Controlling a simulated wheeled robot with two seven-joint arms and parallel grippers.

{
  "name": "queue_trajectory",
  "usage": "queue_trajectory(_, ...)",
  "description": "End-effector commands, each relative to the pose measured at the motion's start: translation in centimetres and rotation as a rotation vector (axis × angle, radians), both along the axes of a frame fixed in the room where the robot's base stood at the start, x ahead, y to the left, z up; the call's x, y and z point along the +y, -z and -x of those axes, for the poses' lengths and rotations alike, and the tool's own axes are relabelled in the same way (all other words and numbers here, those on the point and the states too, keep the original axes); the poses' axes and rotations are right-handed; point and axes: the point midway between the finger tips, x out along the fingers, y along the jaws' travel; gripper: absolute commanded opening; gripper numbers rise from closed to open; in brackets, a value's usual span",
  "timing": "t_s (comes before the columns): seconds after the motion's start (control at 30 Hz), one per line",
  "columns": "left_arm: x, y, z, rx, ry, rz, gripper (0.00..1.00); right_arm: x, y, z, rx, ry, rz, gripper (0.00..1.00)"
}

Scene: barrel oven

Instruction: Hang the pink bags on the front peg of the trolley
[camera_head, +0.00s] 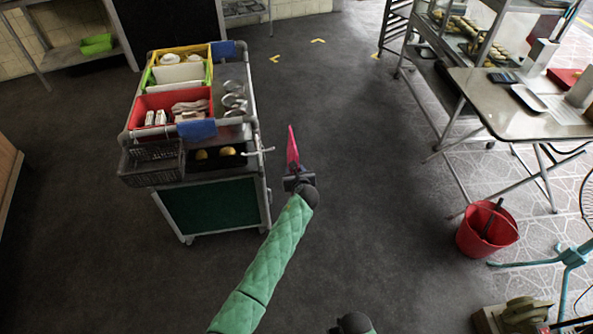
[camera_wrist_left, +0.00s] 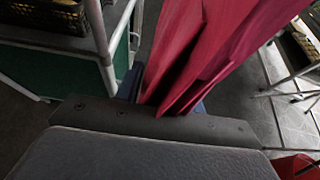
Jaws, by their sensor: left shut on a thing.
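The pink bags (camera_head: 292,148) stand up from my left gripper (camera_head: 295,178), which is shut on them. In the left wrist view the pink bags (camera_wrist_left: 215,45) fill the upper middle as folded sheets between the fingers. The trolley (camera_head: 212,205) stands to the left of the gripper, with a green panel and a pale frame. Its white front peg (camera_head: 262,151) sticks out at the right corner, a little left of the bags and apart from them. The peg cannot be made out in the wrist view.
The trolley carries a red bin (camera_head: 150,103), a yellow bin (camera_head: 160,73) and a dark wire basket (camera_head: 138,176). A folding table (camera_head: 485,105) and a red bucket (camera_head: 487,240) stand at the right. The dark floor between is clear.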

Motion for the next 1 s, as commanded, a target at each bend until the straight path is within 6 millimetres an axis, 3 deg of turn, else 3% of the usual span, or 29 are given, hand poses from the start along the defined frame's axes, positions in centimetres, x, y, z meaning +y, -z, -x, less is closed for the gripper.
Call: queue_trajectory(1.0,4.9,0.4,0.5,-0.001,0.000,-0.001,0.00,0.3,-1.7,-0.6,-0.006,0.000,-0.005,0.50)
